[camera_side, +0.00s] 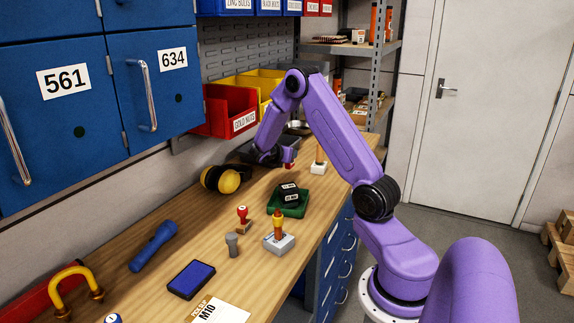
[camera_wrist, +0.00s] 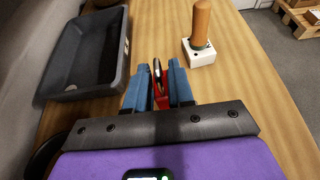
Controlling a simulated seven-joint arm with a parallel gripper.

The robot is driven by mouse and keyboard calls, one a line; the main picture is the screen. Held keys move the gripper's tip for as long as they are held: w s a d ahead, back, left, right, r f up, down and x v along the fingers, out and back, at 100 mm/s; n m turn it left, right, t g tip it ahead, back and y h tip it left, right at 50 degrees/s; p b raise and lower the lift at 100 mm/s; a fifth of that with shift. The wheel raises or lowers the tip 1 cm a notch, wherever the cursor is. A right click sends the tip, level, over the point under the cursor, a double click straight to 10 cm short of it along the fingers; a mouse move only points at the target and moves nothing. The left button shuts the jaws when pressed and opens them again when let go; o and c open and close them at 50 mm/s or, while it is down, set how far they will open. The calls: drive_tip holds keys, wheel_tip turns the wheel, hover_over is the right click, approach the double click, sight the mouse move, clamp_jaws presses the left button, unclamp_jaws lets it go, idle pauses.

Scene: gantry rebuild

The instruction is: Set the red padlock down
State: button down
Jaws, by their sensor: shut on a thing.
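My gripper (camera_side: 286,161) is low over the far part of the wooden bench, with its blue fingers (camera_wrist: 159,92) pointing ahead in the wrist view. It is shut on the red padlock (camera_wrist: 161,101). The padlock's red body is mostly hidden between the fingers, and its shackle shows edge-on beyond them. In the side view only a bit of red (camera_side: 290,166) shows at the fingers. I cannot tell whether the padlock touches the bench.
A dark grey tray (camera_wrist: 66,92) lies left of my gripper. A white block (camera_wrist: 200,56) holding a wooden-handled tool (camera_wrist: 200,22) stands to the right. Bare bench lies between them. Yellow-black earmuffs (camera_side: 227,180) and a green tray (camera_side: 290,208) are nearer in the side view.

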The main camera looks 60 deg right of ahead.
drive_tip(key=shift+w+d+f, duration=0.4)
drive_tip(key=shift+w+f, duration=0.05)
drive_tip(key=shift+f, duration=1.85)
drive_tip(key=shift+f, duration=0.1)
drive_tip(key=c, duration=1)
unclamp_jaws()
drive_tip(key=shift+w+r, duration=0.1)
drive_tip(key=shift+r, duration=0.1)
drive_tip(key=v, duration=1.2)
drive_tip(key=shift+f, duration=0.15)
drive_tip(key=shift+a, duration=0.1)
